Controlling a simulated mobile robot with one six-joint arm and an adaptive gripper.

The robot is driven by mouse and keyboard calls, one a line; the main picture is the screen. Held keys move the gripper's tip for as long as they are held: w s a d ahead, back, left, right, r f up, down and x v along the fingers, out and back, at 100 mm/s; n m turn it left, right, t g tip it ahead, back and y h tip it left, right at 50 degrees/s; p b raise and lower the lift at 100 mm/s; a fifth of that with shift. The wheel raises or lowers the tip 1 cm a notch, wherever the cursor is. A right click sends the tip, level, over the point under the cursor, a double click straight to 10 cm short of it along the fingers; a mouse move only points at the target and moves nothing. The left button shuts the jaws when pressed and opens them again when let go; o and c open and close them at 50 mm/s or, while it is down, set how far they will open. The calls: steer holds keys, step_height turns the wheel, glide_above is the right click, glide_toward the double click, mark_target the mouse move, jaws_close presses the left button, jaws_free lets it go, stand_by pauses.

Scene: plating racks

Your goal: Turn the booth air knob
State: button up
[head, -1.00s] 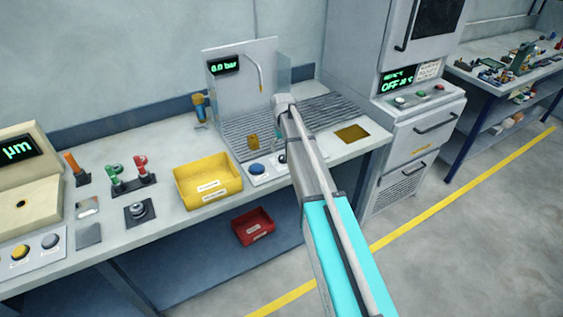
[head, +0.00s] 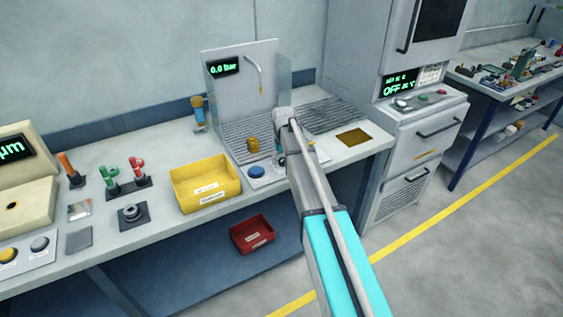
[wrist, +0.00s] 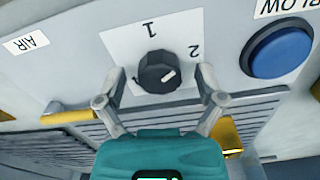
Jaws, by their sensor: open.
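The booth air knob (wrist: 160,72) is a black round knob with a white pointer mark, on a white plate marked 1 and 2, upside down in the wrist view. The pointer slants toward the side of the 2. My gripper (wrist: 158,84) is open, with one finger on each side of the knob; I cannot tell whether they touch it. In the head view my arm hides the knob. The booth (head: 268,75) there has a display (head: 224,67) reading 0.0 bar.
A blue button (wrist: 277,52) sits beside the knob, and an AIR label (wrist: 26,44) is on the panel's other side. A yellow bin (head: 207,200) stands left of the booth. A brass-coloured part (head: 253,145) stands on the booth's slatted floor.

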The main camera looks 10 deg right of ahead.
steer(key=c, duration=1.2)
steer(key=shift+o, duration=0.2)
steer(key=shift+m, duration=1.5)
steer(key=o, duration=1.2)
steer(key=shift+c, duration=0.2)
